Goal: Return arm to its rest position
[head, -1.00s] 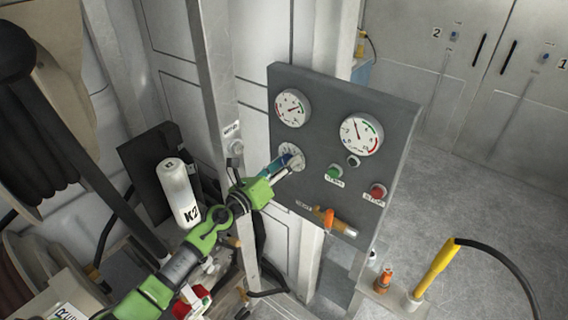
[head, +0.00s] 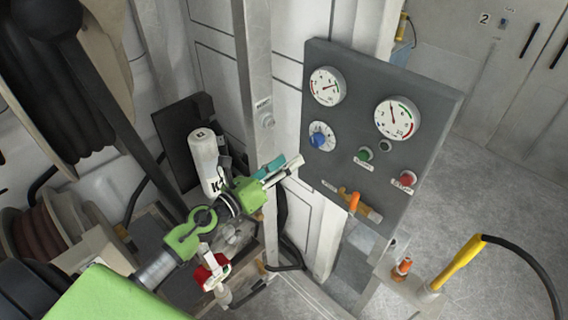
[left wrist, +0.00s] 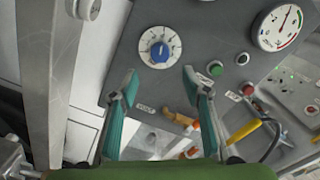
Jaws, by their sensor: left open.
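My left arm comes in from the lower left of the head view. Its green gripper (head: 283,168) is open and empty, to the left of the grey control panel (head: 400,75) and apart from it. In the left wrist view its two teal fingers (left wrist: 160,92) stand wide apart, with nothing between them but the panel behind. The panel's blue knob (head: 319,140) with a white dial is uncovered, and it also shows in the left wrist view (left wrist: 159,51). My right gripper is not in view.
The panel carries two gauges (head: 327,86), a green button (head: 364,154), a red button (head: 407,178) and an orange-handled valve (head: 353,199). A white bottle (head: 207,162) stands close behind my left arm. A hose reel (head: 45,225) is at left.

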